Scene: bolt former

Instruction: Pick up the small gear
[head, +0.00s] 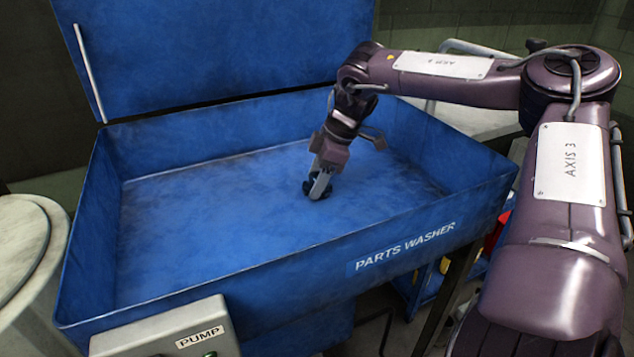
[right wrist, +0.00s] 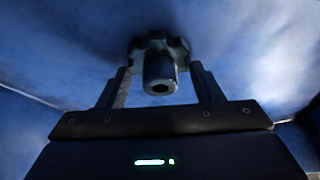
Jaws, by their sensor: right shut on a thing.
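The small gear (head: 308,187) is a dark toothed part low in the blue parts washer (head: 400,262), partly hidden by my gripper in the head view. In the right wrist view the gear (right wrist: 159,68) shows its teeth and a round hub with a hole, between the two fingers. My right gripper (head: 319,187) points down into the basin and is shut on the gear. Its fingers also show in the right wrist view (right wrist: 160,85), one on each side of the hub. I cannot tell whether the gear touches the basin floor. My left gripper is not in view.
The washer's raised lid (head: 210,50) stands behind the basin. The basin walls surround my right gripper, with bare floor to its left. A grey pump box (head: 165,335) is at the front left, and a pale round drum (head: 25,250) stands at the far left.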

